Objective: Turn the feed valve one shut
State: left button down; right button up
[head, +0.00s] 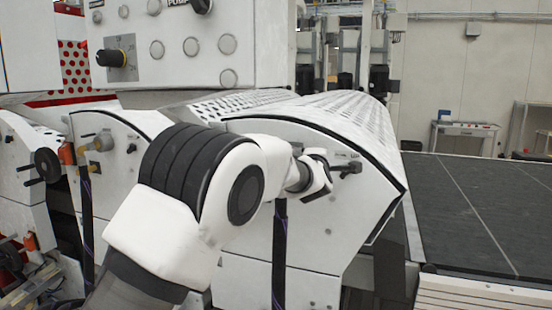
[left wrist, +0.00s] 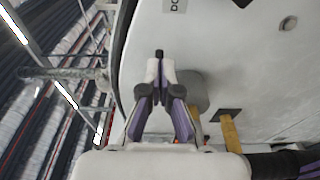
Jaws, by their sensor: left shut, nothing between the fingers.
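My left arm reaches across the white machine housing in the head view. Its gripper (head: 322,182) is close beside a dark lever-like handle (head: 347,168) on the side panel; I cannot tell whether they touch. In the left wrist view the gripper's fingers (left wrist: 159,62) are shut, with nothing between them. A grey rounded part (left wrist: 194,90) and a brass-coloured stem (left wrist: 231,132) show beside and behind the fingers, against the white panel. No readable label tells which is feed valve one. My right gripper is not in view.
A control box with a black knob (head: 114,58) and round buttons is above left. A black handwheel (head: 47,164) is at far left. A perforated cover (head: 335,105) tops the housing. A dark flat bed (head: 480,205) extends right.

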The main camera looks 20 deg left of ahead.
pick_arm(q)
jog(key=shift+w+d+r, duration=0.1)
jog(key=shift+w+r, duration=0.1)
jog(key=shift+w, duration=0.05)
jog(key=shift+r, duration=0.2)
dwell(0.5)
jog(key=shift+f, duration=0.1)
